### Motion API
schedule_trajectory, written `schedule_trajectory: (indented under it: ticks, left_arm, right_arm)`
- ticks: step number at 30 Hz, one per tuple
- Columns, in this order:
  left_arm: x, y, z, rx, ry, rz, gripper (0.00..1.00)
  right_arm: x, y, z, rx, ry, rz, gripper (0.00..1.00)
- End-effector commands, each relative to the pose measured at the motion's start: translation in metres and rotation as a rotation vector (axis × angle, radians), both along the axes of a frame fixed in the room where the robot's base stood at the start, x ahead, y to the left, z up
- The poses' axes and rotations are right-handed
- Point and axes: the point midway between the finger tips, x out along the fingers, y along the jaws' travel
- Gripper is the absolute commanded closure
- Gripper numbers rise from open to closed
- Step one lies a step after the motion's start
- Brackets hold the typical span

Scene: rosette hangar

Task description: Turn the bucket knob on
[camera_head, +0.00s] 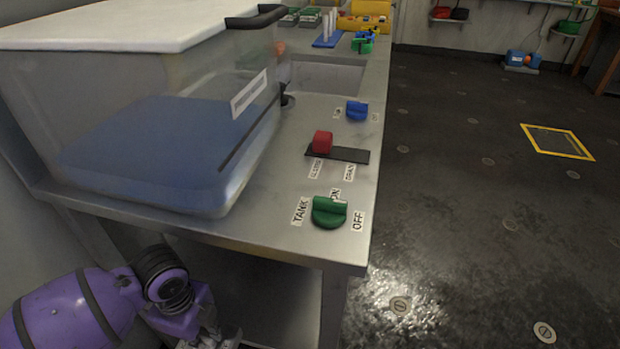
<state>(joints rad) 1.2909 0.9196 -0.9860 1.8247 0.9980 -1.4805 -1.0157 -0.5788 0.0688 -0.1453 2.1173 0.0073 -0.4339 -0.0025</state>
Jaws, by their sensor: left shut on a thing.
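A green knob (329,212) sits near the front corner of the metal counter, with labels TANK, ON and OFF around it. Its raised grip lies roughly left to right. A red slider block (322,142) stands at the left end of a dark track, with two small labels in front. A blue knob (356,111) is farther back, its labels too small to read. I cannot read the word bucket on any label. My left gripper (214,338) is low at the bottom edge, below the counter and apart from the knobs. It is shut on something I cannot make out. My right gripper is not in view.
A clear tank (180,75) with blue contents and a white lid fills the counter's left side. The metal counter (275,225) has its front edge above my left arm. Open dark floor (470,220) lies to the right, with a yellow-framed floor square (557,141).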

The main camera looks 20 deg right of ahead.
Motion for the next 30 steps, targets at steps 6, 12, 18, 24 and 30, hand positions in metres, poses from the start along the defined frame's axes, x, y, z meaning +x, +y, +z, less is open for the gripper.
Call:
schedule_trajectory:
  ticks: [6, 12, 18, 24, 30]
  left_arm:
    - [-0.001, -0.001, 0.005, -0.001, 0.0, 0.096, 1.0]
    - [-0.001, -0.001, 0.008, -0.002, 0.001, 0.254, 1.0]
    - [0.0, -0.001, 0.008, -0.002, 0.001, 0.445, 1.0]
    - [0.0, -0.001, 0.008, -0.003, 0.0, 0.635, 1.0]
    - [0.001, -0.002, 0.007, -0.003, 0.0, 0.825, 1.0]
  right_arm:
    - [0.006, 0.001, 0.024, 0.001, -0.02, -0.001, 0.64]
    - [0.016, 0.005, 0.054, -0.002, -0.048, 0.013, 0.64]
    - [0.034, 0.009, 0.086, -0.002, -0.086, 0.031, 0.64]
    - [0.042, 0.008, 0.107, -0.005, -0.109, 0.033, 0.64]
    - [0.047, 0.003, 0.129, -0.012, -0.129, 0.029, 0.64]
